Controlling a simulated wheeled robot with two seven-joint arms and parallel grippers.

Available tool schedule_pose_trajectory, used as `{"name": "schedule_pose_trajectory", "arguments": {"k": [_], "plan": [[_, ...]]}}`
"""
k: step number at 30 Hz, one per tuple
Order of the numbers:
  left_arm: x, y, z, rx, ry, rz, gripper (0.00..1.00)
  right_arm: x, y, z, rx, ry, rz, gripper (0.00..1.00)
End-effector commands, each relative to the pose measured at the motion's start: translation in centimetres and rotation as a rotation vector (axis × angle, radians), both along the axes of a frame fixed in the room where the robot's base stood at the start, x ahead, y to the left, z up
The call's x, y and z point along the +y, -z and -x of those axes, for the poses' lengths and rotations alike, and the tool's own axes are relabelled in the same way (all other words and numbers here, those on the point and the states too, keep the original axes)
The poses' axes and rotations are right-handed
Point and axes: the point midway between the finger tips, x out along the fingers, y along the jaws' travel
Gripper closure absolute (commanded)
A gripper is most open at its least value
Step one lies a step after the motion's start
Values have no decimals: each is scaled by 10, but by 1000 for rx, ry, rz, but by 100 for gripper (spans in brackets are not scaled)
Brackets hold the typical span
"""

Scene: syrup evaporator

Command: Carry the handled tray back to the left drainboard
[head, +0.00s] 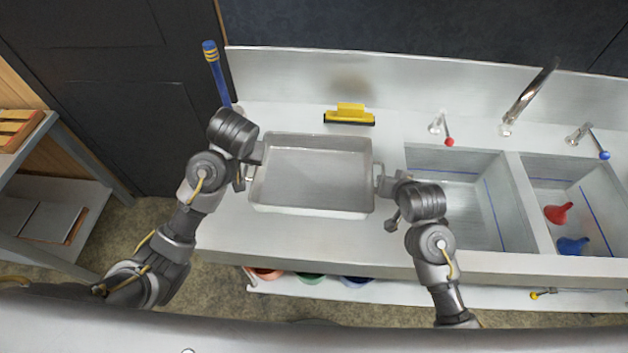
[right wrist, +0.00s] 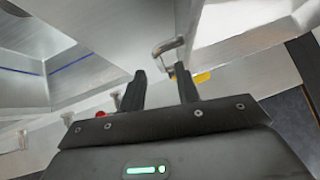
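The handled tray (head: 312,205) is a shallow, empty metal pan with a handle at each short end. It appears level on or just over the left drainboard (head: 300,235), left of the sinks. My left gripper (head: 247,170) is at the tray's left handle, its fingers apart on either side of it. My right gripper (head: 388,202) is beside the right handle (head: 379,175). In the right wrist view, my right gripper (right wrist: 160,75) has its fingers spread, with the tray handle (right wrist: 168,46) just beyond the tips. I see no closed grip on either handle.
A yellow squeegee (head: 349,113) lies behind the tray, and a blue-handled tool (head: 215,72) stands at the back left. Two sink basins (head: 455,190) with taps are to the right; a red funnel (head: 558,213) and blue funnel (head: 573,246) sit in the far one. A shelf (head: 60,205) stands left.

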Motion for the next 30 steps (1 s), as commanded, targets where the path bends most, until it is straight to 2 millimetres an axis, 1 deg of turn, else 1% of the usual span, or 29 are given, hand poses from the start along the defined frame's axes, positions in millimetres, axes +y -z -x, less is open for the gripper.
{"name": "schedule_pose_trajectory", "arguments": {"k": [1, 3, 6, 9, 14, 30], "plan": [[0, 0, 0, 0, 0, 0, 68, -1, -7, 8, -2, -2, 1, 68], [0, 0, 0, 0, 0, 0, 68, -2, -16, 16, -3, -4, 0, 68], [0, 0, 0, 0, 0, 0, 68, -5, -26, 25, -4, -2, 6, 68], [0, 0, 0, 0, 0, 0, 68, -5, -32, 31, -2, -2, 3, 68], [0, 0, 0, 0, 0, 0, 68, -5, -34, 35, 1, -2, 1, 68], [0, 0, 0, 0, 0, 0, 68, -5, -34, 35, 1, -2, 0, 68]]}}
